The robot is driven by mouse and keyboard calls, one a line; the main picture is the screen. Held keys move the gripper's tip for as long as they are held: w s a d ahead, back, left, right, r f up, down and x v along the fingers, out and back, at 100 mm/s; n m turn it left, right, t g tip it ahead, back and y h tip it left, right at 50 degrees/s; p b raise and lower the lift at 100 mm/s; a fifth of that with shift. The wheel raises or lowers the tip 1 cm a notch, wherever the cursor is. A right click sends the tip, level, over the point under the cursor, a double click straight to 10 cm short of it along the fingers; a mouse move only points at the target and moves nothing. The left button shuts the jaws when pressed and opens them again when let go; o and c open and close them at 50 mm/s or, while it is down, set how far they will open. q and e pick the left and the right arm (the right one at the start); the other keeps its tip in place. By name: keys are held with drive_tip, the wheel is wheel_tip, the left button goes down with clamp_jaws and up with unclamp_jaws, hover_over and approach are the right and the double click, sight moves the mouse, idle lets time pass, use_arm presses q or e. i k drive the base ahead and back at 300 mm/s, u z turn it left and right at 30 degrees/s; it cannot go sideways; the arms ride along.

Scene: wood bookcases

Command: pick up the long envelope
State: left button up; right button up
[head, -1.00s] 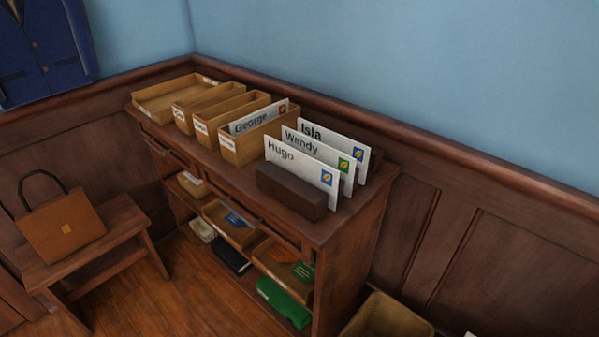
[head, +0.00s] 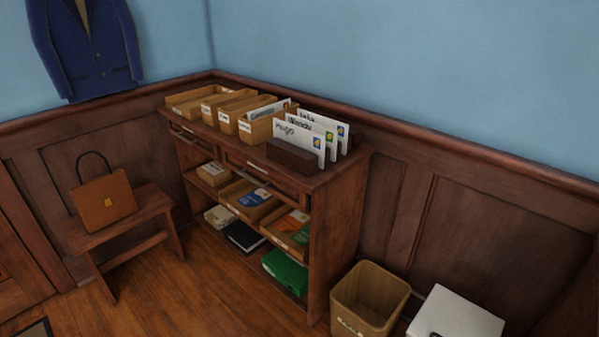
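Several white envelopes stand on top of the wooden bookcase. The Hugo envelope (head: 299,142) is in front in a dark wooden holder (head: 290,158), with the Wendy envelope (head: 331,138) and a third envelope (head: 343,134) behind it. Another envelope (head: 268,110) stands in one of the open wooden boxes to the left. I cannot tell which one is the long envelope. Neither of my grippers shows in the head view.
The bookcase (head: 343,200) has lower shelves with trays, a green item (head: 285,271) and a dark book (head: 244,236). A bin (head: 367,299) and a white box (head: 458,315) stand at its right. A stool (head: 150,205) with a brown bag (head: 104,204) is at left. Floor between is clear.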

sight(313, 142)
drive_tip(key=u, duration=1)
drive_tip(key=i, duration=1.1)
drive_tip(key=z, duration=0.3)
